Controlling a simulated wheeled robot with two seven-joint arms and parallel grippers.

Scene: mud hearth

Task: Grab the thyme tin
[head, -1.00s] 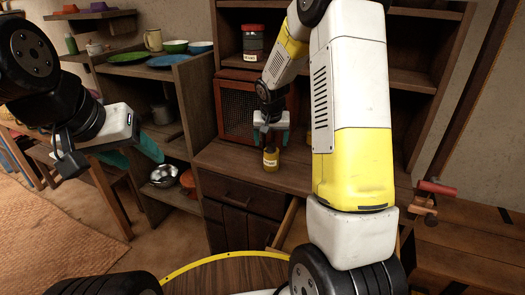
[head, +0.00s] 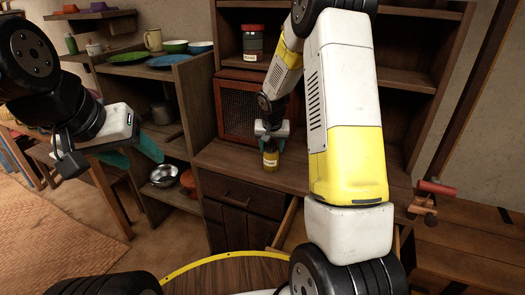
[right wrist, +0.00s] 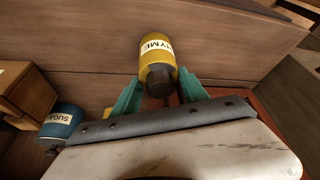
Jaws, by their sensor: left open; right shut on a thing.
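The thyme tin (head: 271,161) is a small yellow tin with a dark lid, upright at the front of the cabinet's counter. In the right wrist view the tin (right wrist: 156,52) shows its white label, with "HYME" readable. My right gripper (head: 271,142) comes down from above and is shut on the tin near its lid. Its teal fingers (right wrist: 158,90) sit on both sides of the tin. I cannot tell whether the tin's base touches the counter. My left gripper (head: 145,152) is open and empty at the left, away from the cabinet.
A blue sugar tin (right wrist: 62,121) is near a wooden box (right wrist: 24,92) in the right wrist view. Green and blue dishes (head: 168,60) sit on the left shelf, metal bowl (head: 164,175) below. Counter beside the tin is bare.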

